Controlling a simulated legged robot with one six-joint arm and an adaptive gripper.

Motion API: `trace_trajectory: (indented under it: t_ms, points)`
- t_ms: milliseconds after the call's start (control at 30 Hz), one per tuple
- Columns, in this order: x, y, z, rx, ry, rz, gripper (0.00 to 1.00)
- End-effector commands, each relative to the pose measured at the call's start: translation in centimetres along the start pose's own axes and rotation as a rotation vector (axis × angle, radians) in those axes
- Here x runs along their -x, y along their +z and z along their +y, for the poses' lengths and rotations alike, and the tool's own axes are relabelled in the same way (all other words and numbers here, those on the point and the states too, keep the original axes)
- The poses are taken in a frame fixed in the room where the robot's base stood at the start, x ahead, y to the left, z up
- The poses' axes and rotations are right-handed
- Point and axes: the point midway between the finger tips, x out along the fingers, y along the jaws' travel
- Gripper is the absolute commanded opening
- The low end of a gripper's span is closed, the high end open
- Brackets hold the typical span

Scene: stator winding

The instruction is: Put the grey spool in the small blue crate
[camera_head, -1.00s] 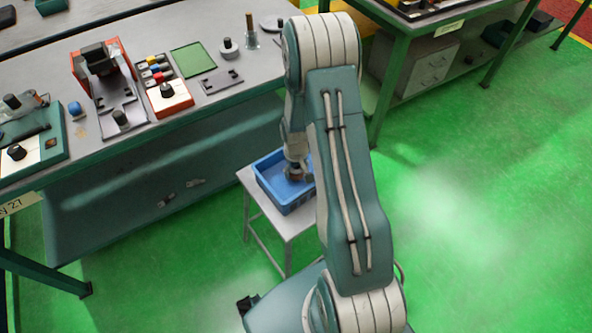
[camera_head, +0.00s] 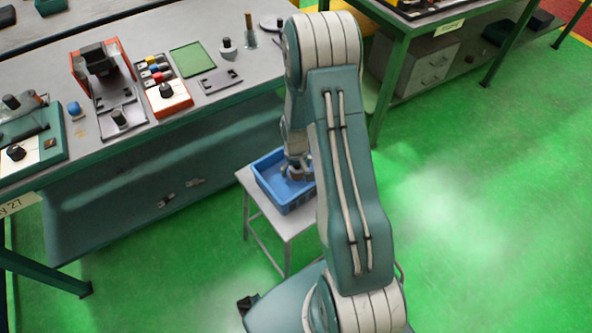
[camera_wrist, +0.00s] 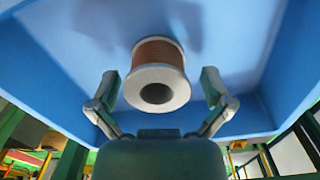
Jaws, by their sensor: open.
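The small blue crate (camera_head: 283,199) sits on a small grey stool beside the long bench. In the head view my gripper (camera_head: 296,172) is down inside the crate, and my arm covers the crate's right side. In the wrist view the grey spool (camera_wrist: 158,85), with grey flanges and brown copper-coloured winding, is inside the blue crate (camera_wrist: 95,50). My gripper (camera_wrist: 160,88) is open, with one finger on each side of the spool and visible gaps to both. The spool's far end is against or very near the crate floor; exact contact is hard to tell.
The stool (camera_head: 246,178) is narrow, with the crate filling most of its top. The bench (camera_head: 150,132) at the left carries fixtures, a green pad (camera_head: 193,60) and a small grey-and-black part (camera_head: 228,48). Green floor is clear at the right.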

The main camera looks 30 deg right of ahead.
Motion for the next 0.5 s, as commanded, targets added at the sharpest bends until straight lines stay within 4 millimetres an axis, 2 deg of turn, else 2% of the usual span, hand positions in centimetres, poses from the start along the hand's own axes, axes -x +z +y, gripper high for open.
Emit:
trace_trajectory:
  t_ms: [500]
  points:
    - [9.6,-0.1,0.0,0.0,0.001,0.004,1.0]
